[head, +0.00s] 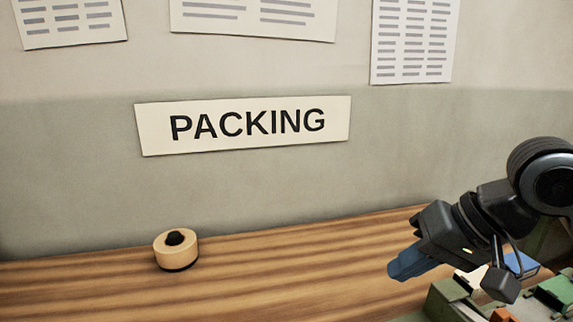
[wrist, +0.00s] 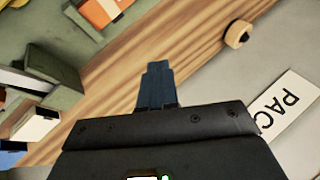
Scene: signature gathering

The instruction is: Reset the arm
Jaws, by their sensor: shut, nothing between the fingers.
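My gripper (head: 402,265) is at the right of the head view, on my dark arm. Its blue fingers are together with nothing between them, and they point down and to the left above the wooden table (head: 330,265). In the wrist view my gripper (wrist: 157,72) also shows its blue fingers closed, over the wood. The fingers look apart from every object.
A round tan item with a black knob (head: 176,250) stands on the table at left. Green bins (head: 448,298) with coloured items lie below my arm at right. A PACKING sign (head: 243,125) and printed sheets (head: 415,40) hang on the wall behind. The table's middle is clear.

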